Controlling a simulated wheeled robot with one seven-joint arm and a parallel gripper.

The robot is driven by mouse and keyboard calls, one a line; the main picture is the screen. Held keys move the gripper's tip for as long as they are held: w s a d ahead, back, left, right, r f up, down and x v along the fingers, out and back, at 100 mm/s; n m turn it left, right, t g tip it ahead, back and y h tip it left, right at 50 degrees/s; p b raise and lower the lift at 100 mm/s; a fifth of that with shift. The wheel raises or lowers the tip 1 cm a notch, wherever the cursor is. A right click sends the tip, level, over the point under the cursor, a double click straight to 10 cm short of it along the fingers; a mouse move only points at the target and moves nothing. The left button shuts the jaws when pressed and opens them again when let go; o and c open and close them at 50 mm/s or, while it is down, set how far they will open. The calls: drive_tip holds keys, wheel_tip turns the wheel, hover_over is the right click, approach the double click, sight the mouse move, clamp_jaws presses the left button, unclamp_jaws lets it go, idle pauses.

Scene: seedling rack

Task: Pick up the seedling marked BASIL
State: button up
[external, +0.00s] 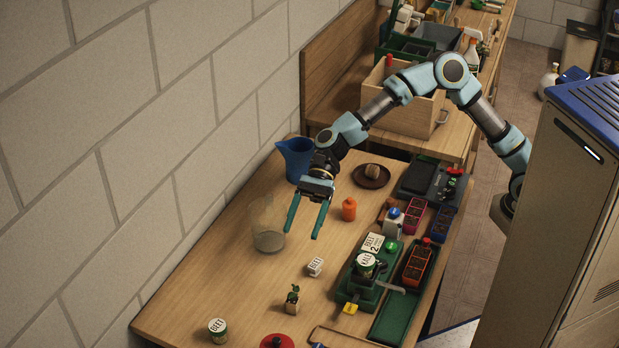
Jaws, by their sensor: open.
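A small seedling (292,300) with green leaves stands upright in a pale block-like pot near the front of the bench; I can read no marking on it. No label reading BASIL is legible in this view. My gripper (302,232) is open and empty, its two teal fingers pointing down toward the bench, behind the seedling and apart from it. A small white block marked BEET (315,267) lies between the gripper and the seedling.
A blue jug (294,159) is behind. A BEET tin (217,330) and red lid (277,342) are in front. Green trays (396,318) and a KALE tin (365,264) crowd the right.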

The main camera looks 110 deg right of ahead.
approach(291, 307)
drive_tip(key=p+x, duration=0.1)
drive_tip(key=x, duration=0.2)
drive_tip(key=shift+w+a, duration=0.3)
drive_tip(key=p+x, duration=0.2)
drive_tip(key=x, duration=0.3)
drive_tip(key=shift+w+a+f, duration=0.35)
clamp_jaws()
